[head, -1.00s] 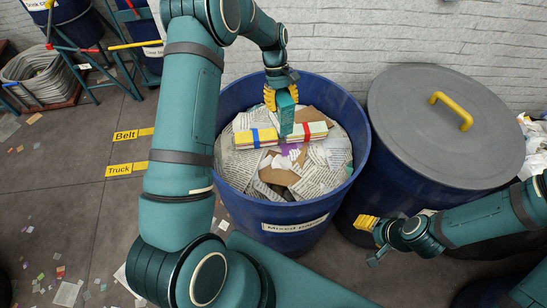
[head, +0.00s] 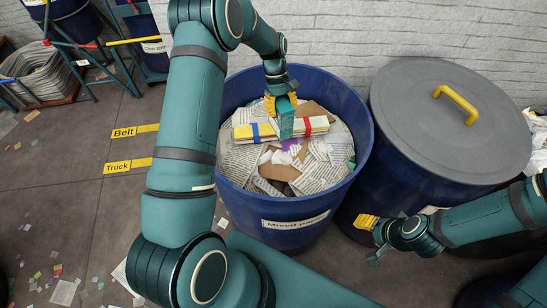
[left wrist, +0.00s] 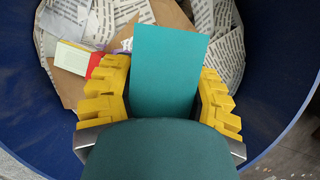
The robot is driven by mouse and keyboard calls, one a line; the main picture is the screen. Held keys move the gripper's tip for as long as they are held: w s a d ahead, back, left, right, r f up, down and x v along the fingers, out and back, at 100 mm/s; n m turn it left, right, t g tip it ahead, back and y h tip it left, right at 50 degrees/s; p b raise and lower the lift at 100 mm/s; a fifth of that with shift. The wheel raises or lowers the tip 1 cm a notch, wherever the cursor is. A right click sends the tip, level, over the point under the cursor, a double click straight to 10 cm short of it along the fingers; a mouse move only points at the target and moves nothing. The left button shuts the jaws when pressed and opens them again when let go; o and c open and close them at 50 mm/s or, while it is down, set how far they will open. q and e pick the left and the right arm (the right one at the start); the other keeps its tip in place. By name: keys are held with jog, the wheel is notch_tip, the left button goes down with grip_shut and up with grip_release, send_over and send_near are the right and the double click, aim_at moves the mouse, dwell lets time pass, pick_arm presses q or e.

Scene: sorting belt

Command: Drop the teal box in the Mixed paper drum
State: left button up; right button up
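The teal box (head: 286,123) is upright in my left gripper (head: 284,105), inside the mouth of the Mixed paper drum (head: 350,170).
Paper bundles with a blue band (head: 255,133) and a red band (head: 312,126) lie on loose sheets in the drum, by the box. A blue drum with a grey lid (head: 450,120) stands close on the right. Brick wall behind; scraps litter the floor at left.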

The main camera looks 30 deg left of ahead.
pick_arm(q)
jog(key=o, duration=0.4)
jog(key=v, duration=1.2)
jog(key=shift+s, duration=0.1)
